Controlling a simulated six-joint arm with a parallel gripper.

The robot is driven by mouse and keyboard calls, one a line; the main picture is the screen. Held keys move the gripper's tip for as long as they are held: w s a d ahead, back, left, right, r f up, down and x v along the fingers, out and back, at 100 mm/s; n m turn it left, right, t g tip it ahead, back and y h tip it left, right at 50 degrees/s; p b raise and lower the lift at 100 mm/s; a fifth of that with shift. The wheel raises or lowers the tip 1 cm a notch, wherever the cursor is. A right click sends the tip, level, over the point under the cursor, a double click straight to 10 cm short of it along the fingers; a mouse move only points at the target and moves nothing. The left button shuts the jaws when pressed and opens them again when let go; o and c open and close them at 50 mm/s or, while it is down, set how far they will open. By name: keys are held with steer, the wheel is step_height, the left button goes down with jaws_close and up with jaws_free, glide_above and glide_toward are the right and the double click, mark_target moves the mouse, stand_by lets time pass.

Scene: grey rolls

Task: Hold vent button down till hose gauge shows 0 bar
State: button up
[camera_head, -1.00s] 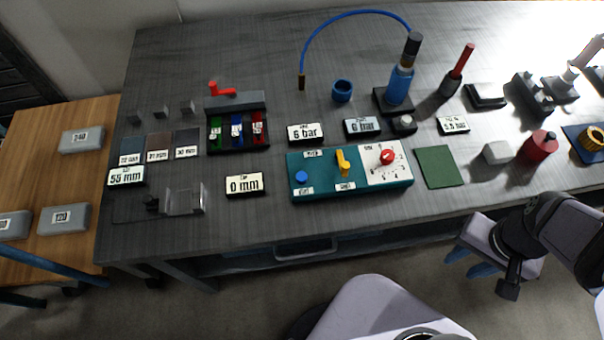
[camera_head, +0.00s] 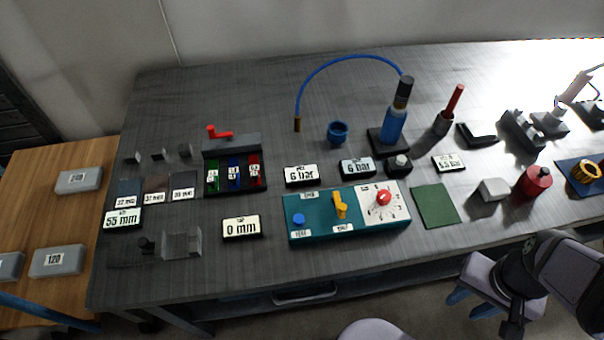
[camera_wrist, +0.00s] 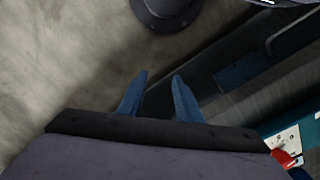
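The teal panel (camera_head: 322,232) stands near the bench's front edge. A blue button (camera_head: 299,219) sits at its left end above a small label that seems to read VENT. A yellow lever (camera_head: 340,205) stands in the middle and a red knob (camera_head: 383,197) sits on the white dial at right. Two displays behind the panel, a left one (camera_head: 301,176) and a right one (camera_head: 357,167), both read 6 bar; their small headings are too small to tell which is the hose gauge. My gripper (camera_head: 468,303) is off the front edge at lower right, empty, its blue fingers (camera_wrist: 157,98) apart.
A blue hose (camera_head: 340,62) arches behind the displays to a blue bottle (camera_head: 394,122). A green mat (camera_head: 436,206), white block (camera_head: 493,189) and red canister (camera_head: 535,181) stand right of the panel. A 0 mm display (camera_head: 241,228) stands left of it.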

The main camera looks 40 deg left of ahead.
jaws_close()
stand_by(1.8)
